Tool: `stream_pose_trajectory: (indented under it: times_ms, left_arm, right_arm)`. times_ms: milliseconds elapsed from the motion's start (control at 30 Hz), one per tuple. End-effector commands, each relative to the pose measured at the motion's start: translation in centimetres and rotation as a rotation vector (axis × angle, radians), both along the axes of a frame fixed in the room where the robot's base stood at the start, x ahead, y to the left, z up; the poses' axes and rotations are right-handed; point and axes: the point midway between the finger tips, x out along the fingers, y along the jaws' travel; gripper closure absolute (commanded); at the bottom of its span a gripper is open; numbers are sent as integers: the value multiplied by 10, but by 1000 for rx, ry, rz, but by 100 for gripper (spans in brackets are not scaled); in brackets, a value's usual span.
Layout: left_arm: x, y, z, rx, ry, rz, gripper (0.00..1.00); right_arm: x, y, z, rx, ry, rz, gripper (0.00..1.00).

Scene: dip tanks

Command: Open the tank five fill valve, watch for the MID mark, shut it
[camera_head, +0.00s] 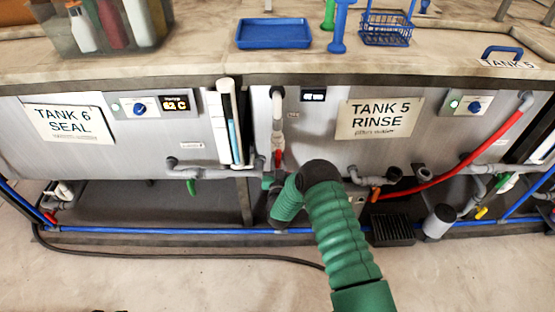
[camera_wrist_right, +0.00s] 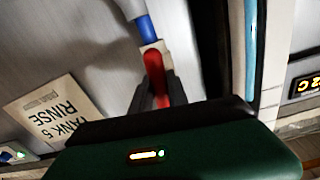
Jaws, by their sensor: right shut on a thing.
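The TANK 5 RINSE sign (camera_head: 377,119) is on the grey tank front, right of centre, and tilted in the right wrist view (camera_wrist_right: 52,117). Left of it, a pipe (camera_head: 278,105) runs down to a valve with a red handle (camera_wrist_right: 154,72). My right gripper (camera_wrist_right: 157,88) is shut on this handle, one dark finger on each side. In the head view the gripper (camera_head: 277,166) is small and partly hidden by my green arm. An upright sight tube (camera_head: 235,128) with blue inside stands just left of the pipe. No MID mark is legible. My left gripper is not in view.
A red hose (camera_head: 462,160) runs along the right. A blue tray (camera_head: 273,33) and blue basket (camera_head: 387,27) stand on the counter. A black cable (camera_head: 170,254) crosses the floor.

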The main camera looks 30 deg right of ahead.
Motion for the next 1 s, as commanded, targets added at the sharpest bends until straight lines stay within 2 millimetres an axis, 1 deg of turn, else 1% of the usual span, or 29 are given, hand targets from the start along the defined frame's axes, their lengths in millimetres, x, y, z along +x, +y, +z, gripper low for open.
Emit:
stream_pose_trajectory:
  times_ms: [33,333,767,800,933,1000]
  left_arm:
    - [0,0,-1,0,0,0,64]
    - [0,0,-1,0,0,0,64]
    - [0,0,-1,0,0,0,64]
    - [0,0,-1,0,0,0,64]
    - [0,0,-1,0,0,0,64]
    - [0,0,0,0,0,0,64]
  right_arm:
    - [-2,1,-6,-13,24,1,100]
    - [-3,1,-8,-80,70,1,100]
    - [-3,2,-9,-86,77,3,100]
    - [-3,2,-9,-86,77,3,77]
    - [-2,2,-7,-88,73,2,60]
    - [-2,1,-5,-89,70,2,58]
